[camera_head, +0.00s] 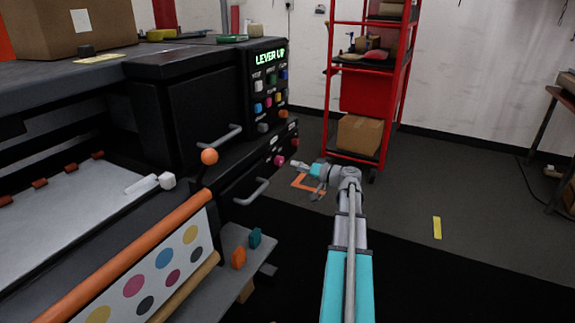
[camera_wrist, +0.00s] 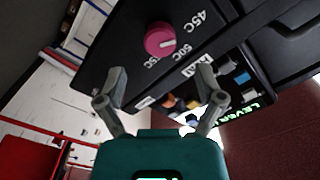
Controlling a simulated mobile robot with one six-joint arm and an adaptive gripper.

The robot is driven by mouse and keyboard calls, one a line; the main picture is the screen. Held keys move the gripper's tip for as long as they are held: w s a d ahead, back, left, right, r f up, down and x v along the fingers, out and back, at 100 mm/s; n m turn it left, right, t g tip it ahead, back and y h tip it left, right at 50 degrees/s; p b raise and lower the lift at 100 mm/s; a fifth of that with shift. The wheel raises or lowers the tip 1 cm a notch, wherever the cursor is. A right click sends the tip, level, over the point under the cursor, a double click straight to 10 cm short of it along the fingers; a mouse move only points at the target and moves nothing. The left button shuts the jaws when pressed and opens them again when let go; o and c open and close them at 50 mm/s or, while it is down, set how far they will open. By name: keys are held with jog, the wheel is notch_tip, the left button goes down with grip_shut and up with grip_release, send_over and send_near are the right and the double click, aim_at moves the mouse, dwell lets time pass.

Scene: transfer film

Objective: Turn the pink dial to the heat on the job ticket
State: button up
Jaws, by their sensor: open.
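The pink dial (camera_wrist: 160,40) is on a black panel at the top of the wrist view. Heat marks beside it include 45C and 50C; a third is only partly readable. A pale pointer line on the dial seems to face the 50C side. In the head view the dial (camera_head: 279,160) is small, on the machine's right end. My gripper (camera_head: 296,164) is just right of it and apart from it. Its two fingers (camera_wrist: 160,78) are spread and empty in the wrist view, just short of the dial. I cannot make out a job ticket with a readable heat.
A display (camera_head: 270,58) reads LEVER UP above coloured buttons. An orange-knobbed lever (camera_head: 209,157) and a drawer handle (camera_head: 252,192) stick out from the machine left of my arm. A red shelf rack (camera_head: 332,75) stands behind.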

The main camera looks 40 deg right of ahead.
jog(key=shift+v, duration=2.7)
